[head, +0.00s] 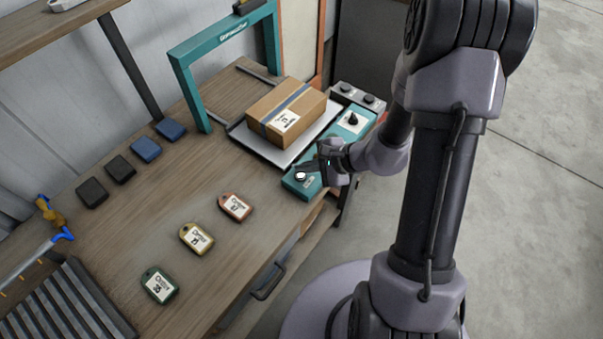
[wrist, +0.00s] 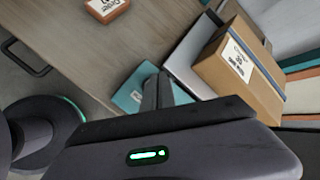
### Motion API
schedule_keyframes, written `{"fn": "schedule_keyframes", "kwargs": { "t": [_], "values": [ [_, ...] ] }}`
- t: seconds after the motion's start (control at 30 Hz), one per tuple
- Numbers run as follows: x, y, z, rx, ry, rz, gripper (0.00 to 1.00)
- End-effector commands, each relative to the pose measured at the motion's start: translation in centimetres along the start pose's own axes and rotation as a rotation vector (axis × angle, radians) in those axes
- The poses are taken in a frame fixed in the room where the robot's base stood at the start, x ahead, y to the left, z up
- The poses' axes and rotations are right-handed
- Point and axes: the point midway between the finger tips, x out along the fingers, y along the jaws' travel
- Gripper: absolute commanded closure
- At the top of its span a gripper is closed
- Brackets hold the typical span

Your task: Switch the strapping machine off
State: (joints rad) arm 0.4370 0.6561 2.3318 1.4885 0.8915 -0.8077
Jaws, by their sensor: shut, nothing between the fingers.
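The strapping machine has a teal arch (head: 225,45) over the bench and a teal control panel (head: 355,121) along the bench's right edge. A black rotary knob (head: 352,119) on a white plate sits toward the panel's far end. A round white button (head: 300,175) sits at its near end. My gripper (head: 312,170) is shut and empty, low over the near end of the panel by the white button. I cannot tell whether it touches it. In the wrist view my fingers (wrist: 158,92) point at the teal panel (wrist: 128,94) and hide the button.
A strapped cardboard box (head: 287,110) sits on the machine's pale bed, beside the panel. Red (head: 235,207), yellow (head: 196,238) and green (head: 159,285) tags lie on the wooden bench (head: 130,220). Blue and black blocks lie along the back. A slatted rack stands at the near left.

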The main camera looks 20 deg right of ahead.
Motion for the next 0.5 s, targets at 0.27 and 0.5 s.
{"fn": "schedule_keyframes", "kwargs": {
  "t": [0.27,0.5],
  "values": [
    [0.63,0.48,-0.46,-0.001,0.0,0.0,1.0],
    [0.53,0.41,-0.39,0.0,0.0,0.0,1.0]
  ]
}}
